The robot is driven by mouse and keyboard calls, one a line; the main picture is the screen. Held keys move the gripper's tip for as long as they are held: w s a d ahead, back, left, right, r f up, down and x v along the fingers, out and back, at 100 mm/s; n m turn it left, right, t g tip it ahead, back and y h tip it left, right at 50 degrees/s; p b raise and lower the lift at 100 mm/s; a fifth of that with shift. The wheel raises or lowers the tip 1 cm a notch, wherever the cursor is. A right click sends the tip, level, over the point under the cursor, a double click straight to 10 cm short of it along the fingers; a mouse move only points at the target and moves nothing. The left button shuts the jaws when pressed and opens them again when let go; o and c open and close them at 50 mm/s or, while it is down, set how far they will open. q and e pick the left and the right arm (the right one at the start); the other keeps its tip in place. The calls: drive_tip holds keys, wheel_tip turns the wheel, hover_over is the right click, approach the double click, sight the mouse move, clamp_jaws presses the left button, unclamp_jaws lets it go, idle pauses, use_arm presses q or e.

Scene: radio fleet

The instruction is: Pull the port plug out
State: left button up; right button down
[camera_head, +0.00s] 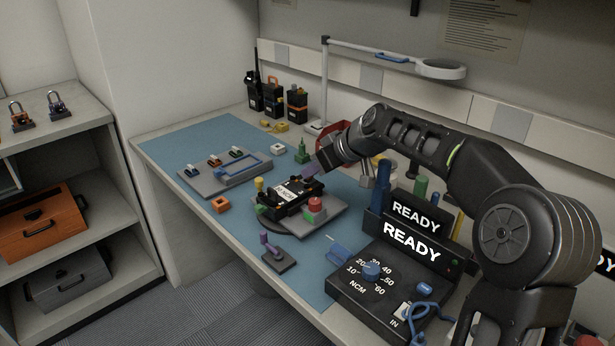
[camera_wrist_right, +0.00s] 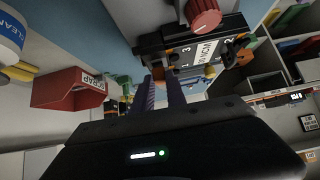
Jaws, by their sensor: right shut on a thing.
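A black radio (camera_head: 290,196) with a white label lies on a grey fixture (camera_head: 318,222) on the blue mat. A red knob (camera_head: 315,205) stands at its near right corner. My right gripper (camera_head: 309,171) reaches in from the right, with its fingers at the radio's far end. In the right wrist view the radio (camera_wrist_right: 196,48) is at the top, and my two fingers (camera_wrist_right: 162,82) point at its side. My right gripper is shut on a small part there, which I take to be the port plug; the plug itself is mostly hidden between the fingertips. My left gripper is not in view.
A grey tray (camera_head: 224,178) with small parts is left of the radio. A purple-handled tool on a stand (camera_head: 275,252) is in front. A black control box (camera_head: 380,285) and READY display are at right. A red scrap bin (camera_wrist_right: 66,88) shows in the wrist view.

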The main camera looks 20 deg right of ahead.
drive_tip(key=shift+r+p, duration=0.6)
drive_tip(key=shift+r, duration=0.35)
idle(0.6)
drive_tip(key=shift+r+p, duration=1.1)
drive_tip(key=shift+r, duration=0.55)
